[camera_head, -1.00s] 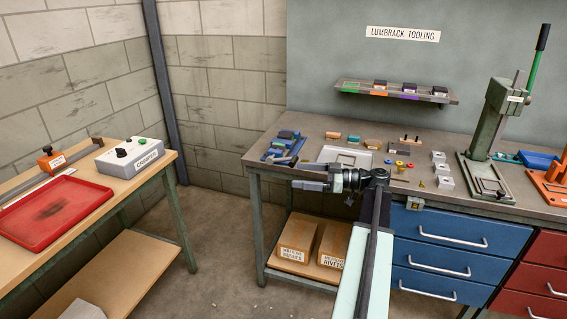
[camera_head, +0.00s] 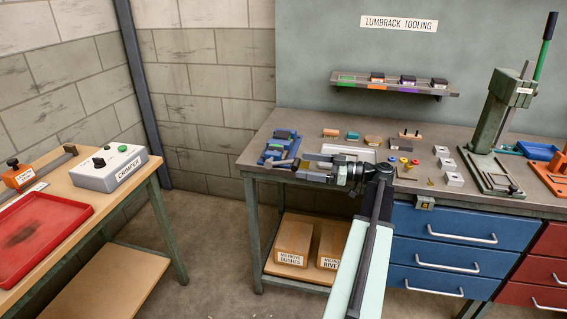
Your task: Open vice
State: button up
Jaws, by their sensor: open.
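The blue vice (camera_head: 276,156) sits at the left front corner of the grey workbench, with a dark block (camera_head: 283,135) at its back. A grey bar, perhaps its handle, shows at its front edge. Whether its jaws are apart is too small to tell. My gripper (camera_head: 306,165) points left over the bench's front edge, close to the right of the vice. It is open and appears empty. Its fingers partly overlap the vice's front in the picture, so I cannot tell whether they touch it.
Behind my gripper lies a pale tray (camera_head: 346,152). Small blocks and coloured rings (camera_head: 393,161) lie to its right. A green lever press (camera_head: 503,110) stands further right. Blue drawers (camera_head: 465,232) are below. A side table with a red tray (camera_head: 45,232) is at left, with open floor between.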

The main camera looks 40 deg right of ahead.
aim_at(287, 163)
jog(key=x, duration=0.7)
